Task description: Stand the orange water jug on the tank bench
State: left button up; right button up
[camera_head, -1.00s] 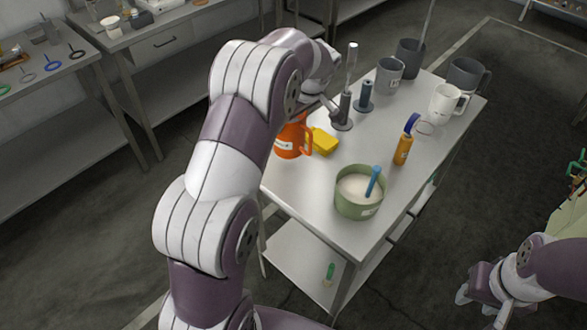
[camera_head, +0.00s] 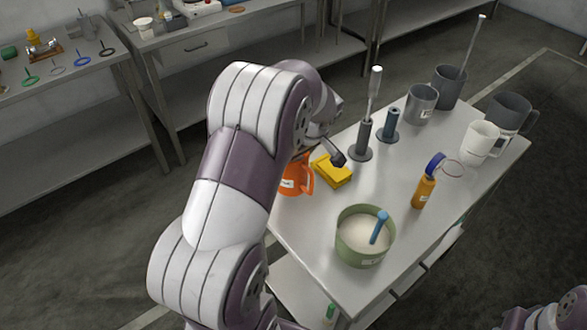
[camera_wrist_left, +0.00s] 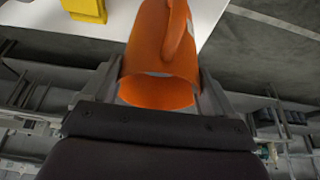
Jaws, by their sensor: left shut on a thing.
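The orange water jug (camera_head: 296,180) is at the left edge of the steel table, partly hidden behind my left arm in the head view. In the left wrist view the jug (camera_wrist_left: 160,50) sits between the two fingers of my left gripper (camera_wrist_left: 160,85), which is shut on it; its handle faces away from the gripper's palm. I cannot tell whether the jug touches the tabletop. The left gripper is hidden by the arm in the head view. Only a piece of my right arm shows at the bottom right; its jaws are out of frame. Which surface is the tank bench is unclear.
The steel table (camera_head: 320,225) holds a yellow block (camera_head: 333,170), a green pot (camera_head: 362,240) with a blue stick, an orange bottle (camera_head: 424,188), a white mug (camera_head: 480,143), grey vessels (camera_head: 421,104) and upright rods. A bench (camera_head: 205,32) with instruments stands behind at left.

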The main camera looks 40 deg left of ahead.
aim_at(295, 179)
pick_arm(q)
notch_tip(295, 179, down, 4)
jog(key=shift+s+a+f, duration=0.1)
jog(key=shift+s, duration=0.05)
jog(key=shift+f, duration=0.1)
jog(key=shift+f, duration=0.1)
jog(key=o, duration=1.8)
